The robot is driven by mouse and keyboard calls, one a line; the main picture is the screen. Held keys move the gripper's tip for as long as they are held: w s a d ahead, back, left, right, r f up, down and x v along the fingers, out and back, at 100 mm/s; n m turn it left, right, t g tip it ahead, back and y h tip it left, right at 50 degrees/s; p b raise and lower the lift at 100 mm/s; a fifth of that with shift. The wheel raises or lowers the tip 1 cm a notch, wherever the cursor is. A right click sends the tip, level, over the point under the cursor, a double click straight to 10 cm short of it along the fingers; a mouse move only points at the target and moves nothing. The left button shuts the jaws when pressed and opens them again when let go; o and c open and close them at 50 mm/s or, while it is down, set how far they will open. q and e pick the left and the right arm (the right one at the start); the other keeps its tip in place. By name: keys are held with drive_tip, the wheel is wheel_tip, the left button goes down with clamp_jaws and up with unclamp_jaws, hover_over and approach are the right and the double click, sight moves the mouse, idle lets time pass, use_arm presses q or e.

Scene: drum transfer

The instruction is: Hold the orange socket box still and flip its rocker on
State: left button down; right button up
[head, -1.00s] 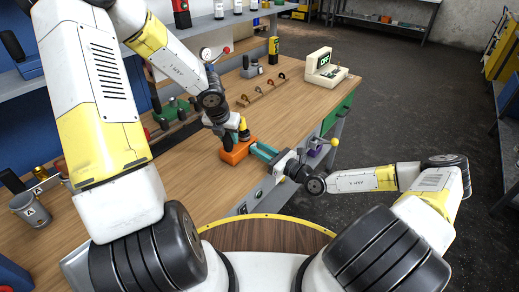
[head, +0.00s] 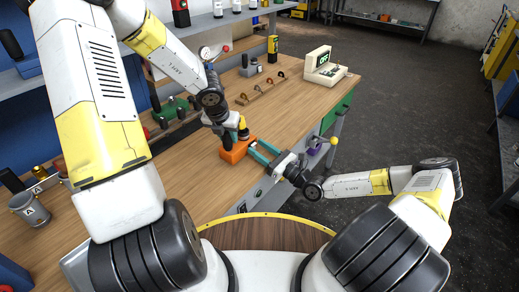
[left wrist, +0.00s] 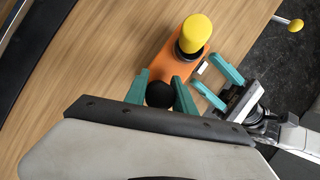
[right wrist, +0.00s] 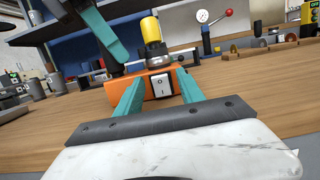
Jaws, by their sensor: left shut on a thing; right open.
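The orange socket box (head: 236,151) sits on the wooden bench near its front edge. It has a black round knob (left wrist: 159,94) and a yellow-topped plug (left wrist: 194,33) standing on it. My left gripper (left wrist: 162,92) is shut on the black knob from above. The white rocker (right wrist: 161,85) is on the side face of the box that faces my right gripper. My right gripper (right wrist: 158,88) is open and empty, its teal fingers pointing at that face with the rocker between them in the right wrist view. I cannot tell whether the fingertips touch the box.
On the bench behind stand a gauge with a red-tipped lever (right wrist: 208,20), a rack with small hooks (head: 262,88) and a cream instrument with a screen (head: 325,68). A grey can (head: 30,209) stands at the left. The wood around the box is mostly clear.

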drive_tip(key=v, duration=1.2)
use_arm(q)
drive_tip(key=c, duration=1)
unclamp_jaws()
use_arm(e)
drive_tip(key=shift+w, duration=0.1)
use_arm(q)
drive_tip(key=shift+o, duration=0.2)
